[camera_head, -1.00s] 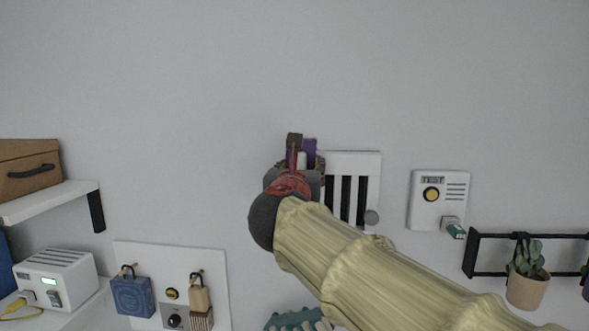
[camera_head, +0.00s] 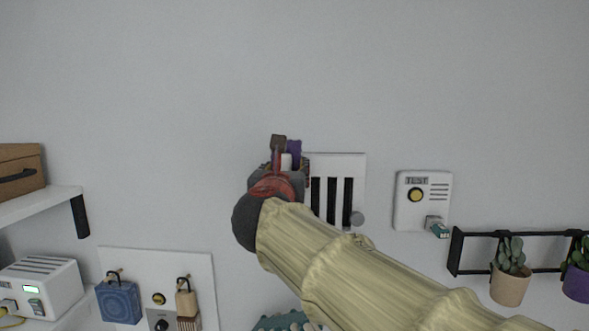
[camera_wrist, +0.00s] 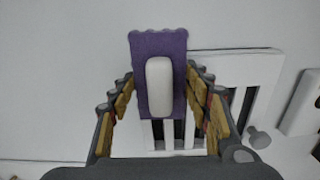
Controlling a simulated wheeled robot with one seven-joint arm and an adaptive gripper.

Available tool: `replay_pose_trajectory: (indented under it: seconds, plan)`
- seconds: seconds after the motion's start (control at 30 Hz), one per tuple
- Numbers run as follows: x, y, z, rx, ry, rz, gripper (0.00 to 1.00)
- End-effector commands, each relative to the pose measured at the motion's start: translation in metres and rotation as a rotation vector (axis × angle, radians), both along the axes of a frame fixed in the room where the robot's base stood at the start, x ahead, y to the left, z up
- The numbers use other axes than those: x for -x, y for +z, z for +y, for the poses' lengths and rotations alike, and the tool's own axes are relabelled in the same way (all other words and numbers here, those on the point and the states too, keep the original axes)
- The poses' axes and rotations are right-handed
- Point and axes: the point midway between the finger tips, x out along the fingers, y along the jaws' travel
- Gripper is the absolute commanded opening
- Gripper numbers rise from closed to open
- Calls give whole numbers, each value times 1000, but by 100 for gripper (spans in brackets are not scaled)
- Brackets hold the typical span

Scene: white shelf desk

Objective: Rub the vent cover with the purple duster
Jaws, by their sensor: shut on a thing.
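The purple duster (camera_wrist: 145,48) has a white handle (camera_wrist: 159,86) and fills the middle of the wrist view. My gripper (camera_wrist: 160,98) is shut on the duster, with a finger on each side of the handle. In the head view, my gripper (camera_head: 287,158) and a bit of the purple duster (camera_head: 295,148) show at the vent's left side. The white vent cover (camera_head: 338,160) with dark upright slots is on the wall, its left part hidden by my arm. In the wrist view, the duster overlaps the vent cover (camera_wrist: 235,62); I cannot tell whether they touch.
A round grey knob (camera_head: 357,218) sits at the vent's lower right. A white wall box with a yellow button (camera_head: 440,188) is to the right, then a black rack (camera_head: 456,250) with potted plants. A padlock panel (camera_head: 205,265) and a shelf are to the left. The wall above is clear.

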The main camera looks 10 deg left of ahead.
Motion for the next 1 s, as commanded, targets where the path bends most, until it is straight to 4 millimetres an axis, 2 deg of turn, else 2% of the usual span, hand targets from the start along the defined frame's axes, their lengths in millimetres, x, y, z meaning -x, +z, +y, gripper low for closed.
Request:
replay_pose_trajectory:
  seconds: [0.13, 0.47, 1.0]
  plan:
    - [-1, 0, 10, 0, 2, 1, 28]
    - [1, -2, 11, 1, 2, 2, 28]
    - [48, -1, 8, -1, 2, 0, 28]
